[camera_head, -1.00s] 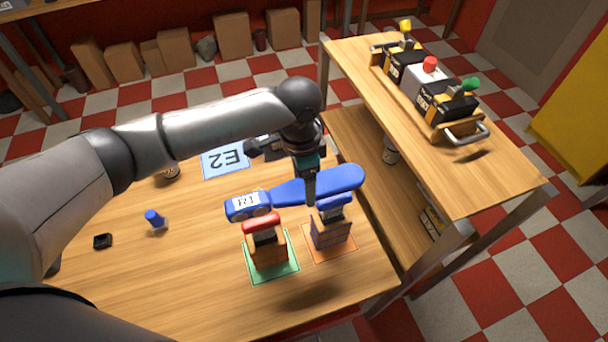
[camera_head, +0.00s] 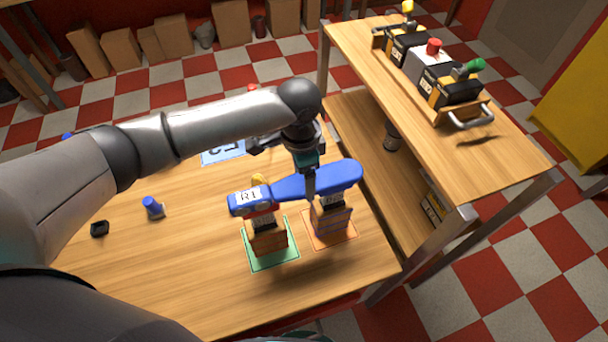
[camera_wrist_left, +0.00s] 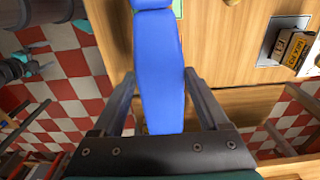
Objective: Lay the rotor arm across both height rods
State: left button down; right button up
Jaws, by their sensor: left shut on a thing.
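The rotor arm (camera_head: 318,183) is a long blue paddle with a white R1 label at its left end. My left gripper (camera_head: 310,192) is shut on it, and it also fills the middle of the left wrist view (camera_wrist_left: 160,70). One height rod (camera_head: 268,238) stands on a green-edged mat, under the R1 end. The other height rod (camera_head: 331,220) stands on an orange mat, under the right part. The rotor arm hides their tops, so I cannot tell whether it touches them. A grey and teal part at the wrist view's upper left may be my right arm.
A small blue peg (camera_head: 152,207) and a small black block (camera_head: 100,229) lie on the table's left part. A blue mat (camera_head: 222,152) is partly behind my arm. The table's front left is clear.

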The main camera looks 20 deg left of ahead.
aim_at(301, 183)
pick_arm(q)
jog(key=shift+f, duration=0.55)
grip_release()
jog(key=shift+r, duration=0.1)
notch_tip(301, 183, up, 15)
jog(key=shift+s+a, duration=0.15)
jog(key=shift+a, duration=0.1)
dwell(0.6)
